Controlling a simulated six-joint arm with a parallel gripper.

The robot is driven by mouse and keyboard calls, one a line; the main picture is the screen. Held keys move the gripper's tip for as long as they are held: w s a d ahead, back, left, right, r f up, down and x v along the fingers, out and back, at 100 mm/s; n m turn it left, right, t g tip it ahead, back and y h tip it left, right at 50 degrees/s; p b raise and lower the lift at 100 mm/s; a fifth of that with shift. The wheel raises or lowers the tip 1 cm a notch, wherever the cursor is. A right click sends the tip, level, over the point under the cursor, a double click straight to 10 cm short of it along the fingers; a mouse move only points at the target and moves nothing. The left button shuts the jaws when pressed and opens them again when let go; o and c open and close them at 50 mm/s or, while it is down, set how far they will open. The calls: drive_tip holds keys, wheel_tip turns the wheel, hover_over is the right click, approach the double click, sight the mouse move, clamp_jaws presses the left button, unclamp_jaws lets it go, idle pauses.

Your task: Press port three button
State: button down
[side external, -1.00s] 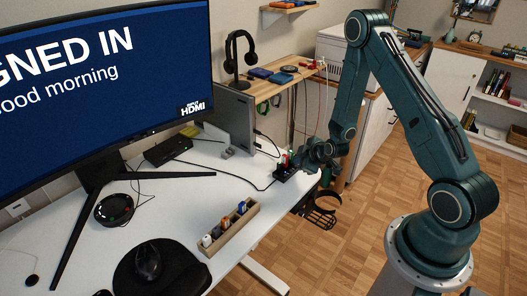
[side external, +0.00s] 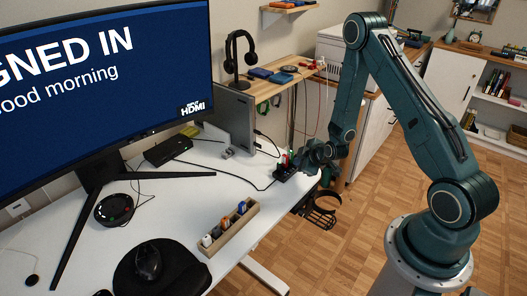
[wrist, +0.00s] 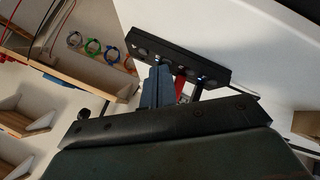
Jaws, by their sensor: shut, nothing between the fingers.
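A black strip-shaped hub (side external: 285,173) lies near the right edge of the white desk. In the wrist view the hub (wrist: 222,76) runs diagonally, with several small round buttons along its face. A red stick (wrist: 180,89) and a dark plug-like piece (wrist: 198,91) stand at it. My gripper (side external: 300,161) is shut and empty, low at the hub. In the wrist view its blue-grey tip (wrist: 158,72) is close to the hub, left of the red stick. I cannot tell whether it touches a button. The dark gripper body hides what lies below.
A grey upright box (side external: 234,118) and cables stand behind the hub. A wooden holder (side external: 230,229) with several plugs lies in front, left of my gripper. A black basket (side external: 321,217) hangs beyond the desk edge.

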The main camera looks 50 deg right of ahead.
drive_tip(key=shift+r, duration=0.6)
drive_tip(key=shift+r, duration=0.15)
idle(0.3)
drive_tip(key=shift+r, duration=2.9)
drive_tip(key=shift+r, duration=0.1)
